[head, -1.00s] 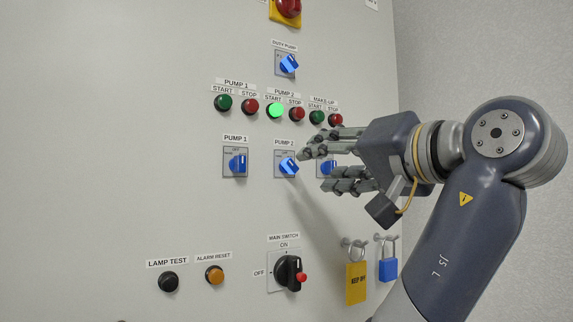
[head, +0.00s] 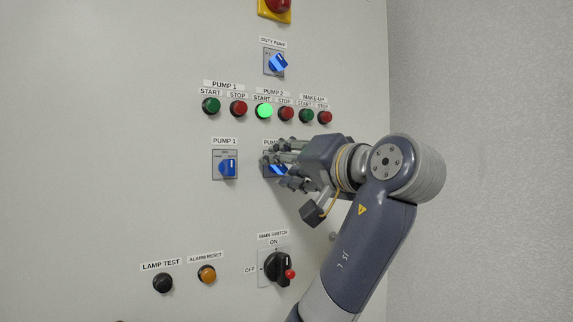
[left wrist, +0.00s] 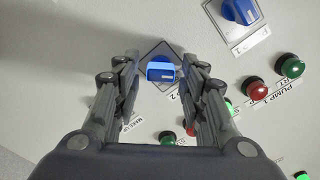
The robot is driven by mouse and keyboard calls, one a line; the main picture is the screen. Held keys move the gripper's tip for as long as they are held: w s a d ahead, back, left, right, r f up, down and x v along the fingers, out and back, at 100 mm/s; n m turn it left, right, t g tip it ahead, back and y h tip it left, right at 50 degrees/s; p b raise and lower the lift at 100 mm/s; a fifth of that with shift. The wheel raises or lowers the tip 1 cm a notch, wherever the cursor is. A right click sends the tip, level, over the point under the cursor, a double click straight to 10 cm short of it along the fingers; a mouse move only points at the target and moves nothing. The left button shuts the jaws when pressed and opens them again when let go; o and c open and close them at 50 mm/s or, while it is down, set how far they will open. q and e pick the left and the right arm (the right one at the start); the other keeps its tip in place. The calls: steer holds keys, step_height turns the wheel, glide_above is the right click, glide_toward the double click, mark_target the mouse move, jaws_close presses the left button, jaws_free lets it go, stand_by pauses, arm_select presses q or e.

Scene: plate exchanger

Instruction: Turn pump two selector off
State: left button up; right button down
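The pump 2 selector (head: 276,170) is a blue knob on a square grey plate, in the middle of the panel. It is partly covered by my fingers in the head view, with its label half hidden. In the left wrist view the blue knob (left wrist: 161,71) lies between my fingertips. My left gripper (head: 280,163) is at the selector, its fingers apart on either side of the knob. In the left wrist view the left gripper (left wrist: 160,62) shows gaps between fingers and knob. Contact cannot be made out. My right gripper is not in view.
The pump 1 selector (head: 227,168) sits left of the pump 2 selector. Start and stop buttons run above, with the pump 2 start button (head: 264,111) lit green. The main switch (head: 278,268) is below. The selector right of pump 2 and the padlocks are hidden behind my arm.

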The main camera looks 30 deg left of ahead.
arm_select(q)
jaws_close()
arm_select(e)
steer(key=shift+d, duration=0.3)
arm_select(q)
steer(key=shift+f, duration=0.1)
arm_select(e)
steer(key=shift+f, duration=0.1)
arm_select(q)
steer(key=m+b, duration=0.2)
steer(key=shift+f+m+b, duration=0.15)
steer(key=shift+m+b, duration=0.2)
steer(key=shift+m, duration=0.05)
steer(key=m+b, duration=0.1)
steer(key=m, duration=0.1)
steer(key=shift+m+b, duration=0.3)
steer(key=shift+b, duration=0.05)
steer(key=shift+m+b, duration=1.1)
steer(key=shift+m, duration=0.6)
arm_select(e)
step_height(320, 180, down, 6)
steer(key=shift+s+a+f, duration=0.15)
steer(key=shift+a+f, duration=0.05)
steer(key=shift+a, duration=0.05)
